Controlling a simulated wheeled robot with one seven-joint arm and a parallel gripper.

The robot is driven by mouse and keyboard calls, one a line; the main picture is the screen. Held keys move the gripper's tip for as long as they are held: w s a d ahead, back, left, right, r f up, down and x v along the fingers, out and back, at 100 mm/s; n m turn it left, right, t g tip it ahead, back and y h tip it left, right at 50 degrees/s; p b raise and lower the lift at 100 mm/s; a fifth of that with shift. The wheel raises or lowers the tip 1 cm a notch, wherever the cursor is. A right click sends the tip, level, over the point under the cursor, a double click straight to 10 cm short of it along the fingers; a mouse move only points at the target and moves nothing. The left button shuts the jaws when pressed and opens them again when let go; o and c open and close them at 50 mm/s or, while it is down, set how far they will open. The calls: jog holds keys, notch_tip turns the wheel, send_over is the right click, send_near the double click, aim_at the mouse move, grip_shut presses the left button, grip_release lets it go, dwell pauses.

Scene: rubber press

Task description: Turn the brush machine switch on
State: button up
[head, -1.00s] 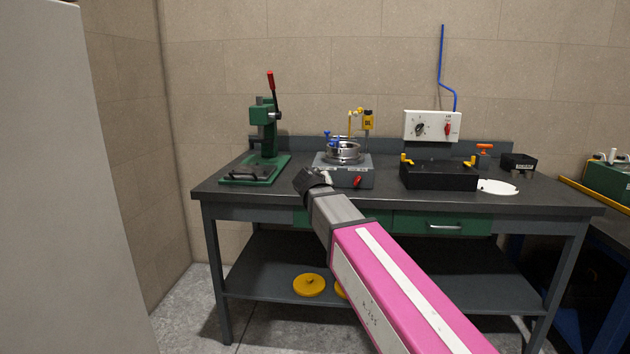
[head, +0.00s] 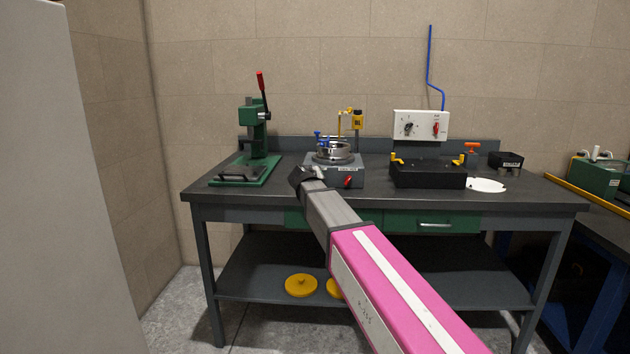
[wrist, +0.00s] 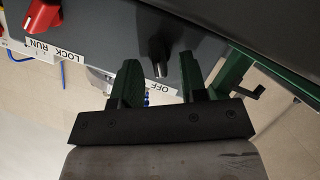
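The brush machine (head: 348,171) is a grey box with a round metal bowl on top, in the middle of the bench in the head view. The wrist view shows its grey front close up and turned over. There a dark switch knob (wrist: 158,62) sits by an OFF label. My gripper (wrist: 159,78) is open, with one finger on each side of this knob's line; I cannot tell whether they touch it. A red knob (wrist: 42,17) with a LOCK RUN label is farther left in the wrist view. In the head view my gripper (head: 303,178) is at the machine's front left, its fingers mostly hidden.
A green hand press (head: 250,160) stands left of the machine. A black box with yellow clamps (head: 428,175) and a white disc (head: 487,185) are to the right. A white control box (head: 421,125) hangs on the wall. The bench's front edge (head: 400,204) runs below my arm.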

jog(key=shift+w, duration=0.1)
jog(key=shift+c, duration=0.3)
grip_shut()
